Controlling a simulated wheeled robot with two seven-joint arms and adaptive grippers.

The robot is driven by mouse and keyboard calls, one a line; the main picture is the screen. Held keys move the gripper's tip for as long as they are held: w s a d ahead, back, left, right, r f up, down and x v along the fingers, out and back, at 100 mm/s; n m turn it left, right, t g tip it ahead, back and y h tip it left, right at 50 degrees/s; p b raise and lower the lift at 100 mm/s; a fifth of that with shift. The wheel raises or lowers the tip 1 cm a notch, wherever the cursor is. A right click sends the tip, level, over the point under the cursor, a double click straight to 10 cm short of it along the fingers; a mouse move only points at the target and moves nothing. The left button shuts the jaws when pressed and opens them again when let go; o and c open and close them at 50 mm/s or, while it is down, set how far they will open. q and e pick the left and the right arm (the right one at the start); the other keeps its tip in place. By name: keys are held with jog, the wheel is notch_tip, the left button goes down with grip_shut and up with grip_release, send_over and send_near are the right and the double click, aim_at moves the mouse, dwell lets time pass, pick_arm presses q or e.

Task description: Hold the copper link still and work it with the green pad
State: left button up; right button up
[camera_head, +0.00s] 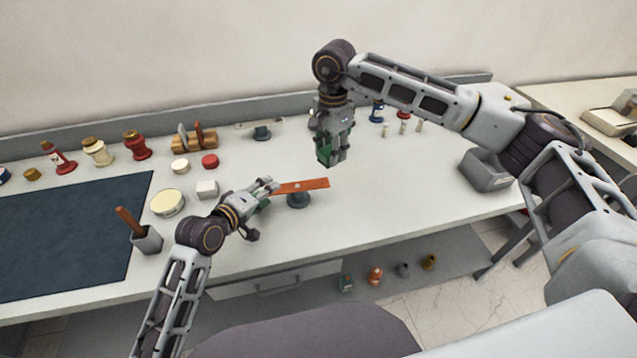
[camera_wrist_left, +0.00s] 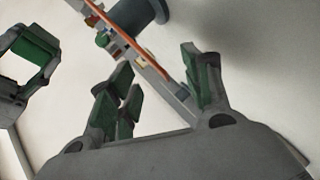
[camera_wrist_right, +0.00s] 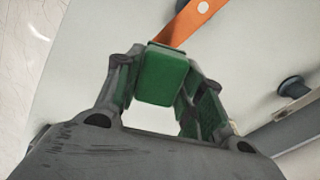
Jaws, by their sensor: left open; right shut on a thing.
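The copper link (camera_head: 302,186) is a flat orange bar with a hole, lying across a small dark round stand (camera_head: 298,201) on the bench. It shows edge-on in the left wrist view (camera_wrist_left: 122,28) and with its hole in the right wrist view (camera_wrist_right: 190,20). My left gripper (camera_head: 268,187) is open at the link's left end, its fingers on either side of the bar's line. My right gripper (camera_head: 331,148) is shut on the green pad (camera_wrist_right: 163,76) and holds it above the bench, up and right of the link, apart from it. The pad's far side is hidden.
A dark blue mat (camera_head: 70,235) covers the left of the bench. A cup with a brown-handled tool (camera_head: 148,240), a round tin (camera_head: 168,203) and a white block (camera_head: 207,189) stand near my left arm. A grey bin (camera_head: 487,170) stands right. Bench between link and bin is clear.

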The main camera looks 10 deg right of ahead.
pick_arm(q)
jog(key=v, duration=1)
jog(key=shift+s, duration=0.2)
dwell(0.6)
